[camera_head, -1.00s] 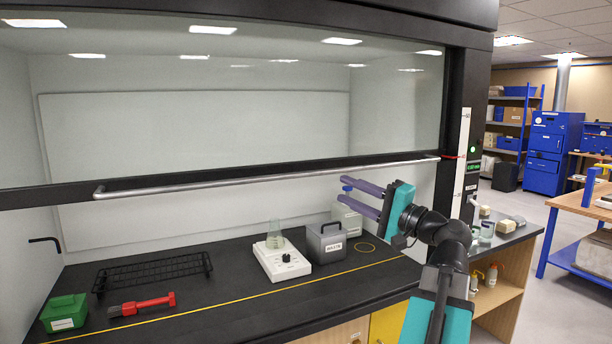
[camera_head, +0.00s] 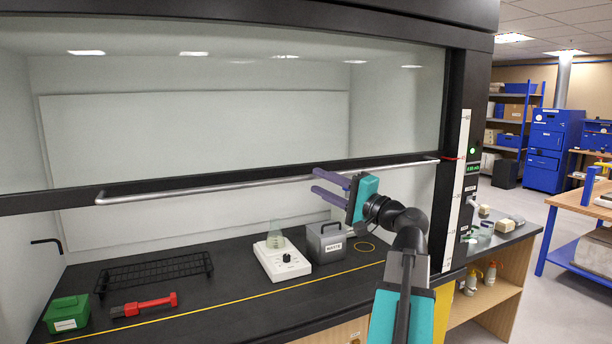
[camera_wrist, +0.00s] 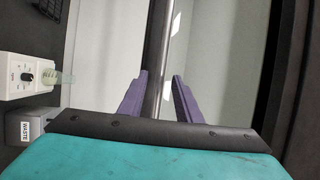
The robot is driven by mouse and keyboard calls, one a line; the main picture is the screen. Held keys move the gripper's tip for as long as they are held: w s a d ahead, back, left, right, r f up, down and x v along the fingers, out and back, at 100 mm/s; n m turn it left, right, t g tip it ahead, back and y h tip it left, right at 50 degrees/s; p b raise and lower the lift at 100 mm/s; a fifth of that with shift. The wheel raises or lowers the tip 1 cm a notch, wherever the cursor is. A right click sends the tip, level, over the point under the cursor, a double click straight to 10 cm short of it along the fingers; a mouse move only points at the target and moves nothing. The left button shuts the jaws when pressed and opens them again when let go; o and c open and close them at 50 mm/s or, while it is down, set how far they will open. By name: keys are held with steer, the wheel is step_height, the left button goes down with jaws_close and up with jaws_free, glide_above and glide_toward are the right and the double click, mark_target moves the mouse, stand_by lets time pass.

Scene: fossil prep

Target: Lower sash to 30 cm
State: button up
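The fume hood sash (camera_head: 230,120) is a glass pane with a black bottom frame, raised partway above the bench. A long silver handle bar (camera_head: 230,188) runs along its lower edge. A white height scale (camera_head: 457,190) stands on the right post, with a red pointer (camera_head: 452,158) near its upper part. My gripper (camera_head: 322,182) is just below and in front of the bar, right of its middle. In the wrist view, its purple fingers (camera_wrist: 160,95) are apart, with the bar (camera_wrist: 160,60) showing between them. Whether they touch it I cannot tell.
On the bench stand a white stirrer (camera_head: 282,260) with a flask, a grey waste box (camera_head: 325,242), a black rack (camera_head: 155,272), a red tool (camera_head: 144,305) and a green box (camera_head: 66,313). A green-lit display (camera_head: 472,168) is on the right post.

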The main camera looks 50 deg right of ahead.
mark_target(312, 179)
steer(key=shift+w+r+p, duration=0.25)
steer(key=shift+w+p, duration=0.05)
steer(key=shift+w, duration=0.95)
steer(key=shift+w+r+p, duration=0.2)
steer(key=shift+w+p, duration=0.05)
steer(key=shift+w, duration=1)
jaws_close()
